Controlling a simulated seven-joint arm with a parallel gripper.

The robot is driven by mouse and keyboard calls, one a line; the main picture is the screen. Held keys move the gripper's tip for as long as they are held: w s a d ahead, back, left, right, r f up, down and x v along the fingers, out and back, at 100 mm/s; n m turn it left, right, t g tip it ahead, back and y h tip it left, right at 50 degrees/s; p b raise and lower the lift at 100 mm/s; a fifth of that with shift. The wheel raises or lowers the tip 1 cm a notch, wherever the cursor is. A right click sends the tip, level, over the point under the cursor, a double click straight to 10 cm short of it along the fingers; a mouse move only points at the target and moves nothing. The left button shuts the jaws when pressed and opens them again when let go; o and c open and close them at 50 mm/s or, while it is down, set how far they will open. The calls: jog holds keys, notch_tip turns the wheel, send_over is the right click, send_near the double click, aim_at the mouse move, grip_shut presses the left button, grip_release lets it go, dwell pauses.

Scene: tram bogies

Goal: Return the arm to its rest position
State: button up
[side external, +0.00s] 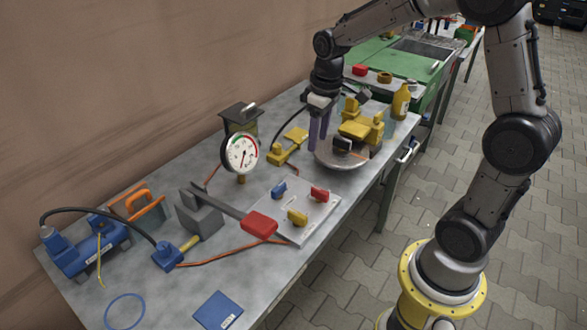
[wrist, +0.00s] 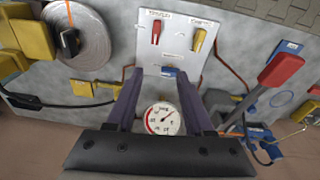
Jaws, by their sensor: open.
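My gripper (side external: 318,130) hangs fingers-down over the back part of the grey workbench (side external: 160,195), left of the round metal disc with the yellow device on it. Its two purple fingers are apart, with nothing between them that I can see being held. In the wrist view my gripper (wrist: 160,90) also shows open, with the dial gauge (wrist: 162,118) visible between and beyond the fingers. In the side view the gauge (side external: 241,153) stands upright to the left of my gripper.
A white panel (side external: 318,212) with blue, red and yellow handles lies mid-bench. A red-ended lever (side external: 258,224) reaches toward it. Blue parts (side external: 85,250) lie at left.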

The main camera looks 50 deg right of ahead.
jog(key=s+a+r+t, duration=0.3)
jog(key=s+a+r, duration=0.4)
jog(key=s+r, duration=0.3)
jog(key=s+a+f+t, duration=0.1)
jog(key=s+f, duration=0.1)
jog(key=s, duration=0.7)
jog(key=shift+s+a+m, duration=0.3)
jog(key=shift+a+m, duration=0.05)
jog(key=shift+m, duration=0.05)
